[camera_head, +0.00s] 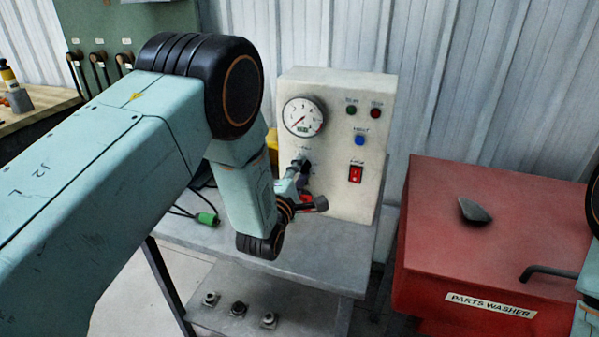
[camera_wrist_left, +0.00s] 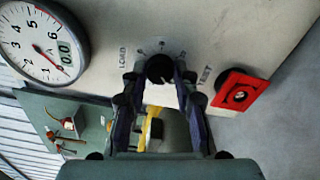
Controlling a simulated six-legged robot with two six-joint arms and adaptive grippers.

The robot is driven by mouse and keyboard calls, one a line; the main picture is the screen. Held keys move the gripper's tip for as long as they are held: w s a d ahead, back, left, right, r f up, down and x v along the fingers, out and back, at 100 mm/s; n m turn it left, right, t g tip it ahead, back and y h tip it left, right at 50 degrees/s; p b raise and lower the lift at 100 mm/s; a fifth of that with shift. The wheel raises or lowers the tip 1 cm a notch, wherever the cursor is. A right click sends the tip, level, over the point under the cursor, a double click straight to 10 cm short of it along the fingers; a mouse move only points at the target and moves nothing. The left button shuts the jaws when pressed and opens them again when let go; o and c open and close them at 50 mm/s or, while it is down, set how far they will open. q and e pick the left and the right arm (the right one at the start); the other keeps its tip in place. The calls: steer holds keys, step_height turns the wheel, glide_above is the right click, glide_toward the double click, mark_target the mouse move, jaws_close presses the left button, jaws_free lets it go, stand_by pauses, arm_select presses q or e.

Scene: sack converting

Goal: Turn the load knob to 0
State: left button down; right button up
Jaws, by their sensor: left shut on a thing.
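The load knob (camera_wrist_left: 160,69) is a black round knob on the cream control box (camera_head: 336,90), with a "LOAD" label beside it in the left wrist view. My left gripper (camera_wrist_left: 158,80) is shut on the knob, one finger on each side of it. In the head view my left gripper (camera_head: 301,168) is at the box's front face, below the gauge, and its own wrist partly hides the knob. The round white gauge (camera_head: 303,117) has a red needle and a small display; it also shows in the left wrist view (camera_wrist_left: 38,38). The knob's pointer is too small to read.
The box has a green button (camera_head: 351,108), a red button (camera_head: 376,113), a blue button (camera_head: 360,140) and a red rocker switch (camera_head: 355,174). It stands on a grey metal table (camera_head: 330,262). A green connector (camera_head: 207,219) lies left. A red parts washer (camera_head: 480,262) stands right.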

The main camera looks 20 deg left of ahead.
arm_select(q)
steer(key=shift+w+d+r, duration=0.1)
steer(key=shift+r, duration=0.1)
steer(key=c, duration=1.5)
jaws_free()
steer(key=o, duration=0.5)
steer(key=shift+w+f, duration=0.1)
steer(key=shift+f, duration=0.05)
steer(key=shift+s, duration=0.25)
steer(key=s, duration=1.1)
steer(key=shift+s+a, duration=0.25)
steer(key=shift+s, duration=0.15)
steer(key=shift+f, duration=0.1)
